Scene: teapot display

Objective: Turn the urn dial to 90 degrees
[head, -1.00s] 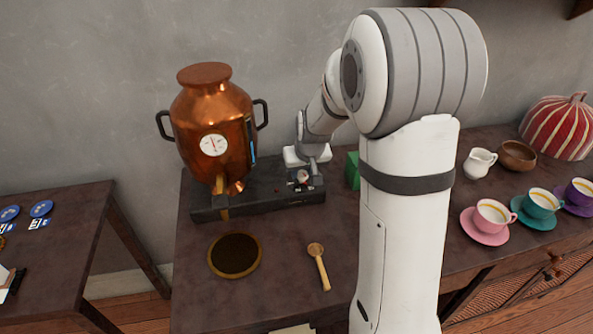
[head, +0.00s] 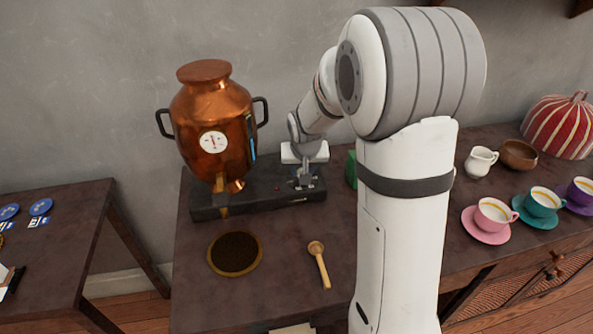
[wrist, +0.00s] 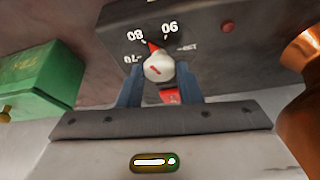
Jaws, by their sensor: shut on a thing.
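The copper urn (head: 212,120) stands on a dark base (head: 262,190); a round white gauge (head: 213,141) is on its front. The dial (wrist: 159,68) is a pale knob on the base's front panel, with a red pointer. In the wrist view the scale appears upside down, with 70, 80 and 90 readable. The pointer tip lies between 80 and 90. My gripper (wrist: 160,76) has its blue fingers on either side of the knob, shut on it. In the head view my gripper (head: 305,177) is at the base's right end and hides the dial.
A green box (wrist: 40,82) stands beside the base; it also shows in the head view (head: 351,168). A red button (wrist: 228,27) is on the panel. A wooden scoop (head: 319,262) and a round dark dish (head: 236,253) lie in front. Cups stand far right.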

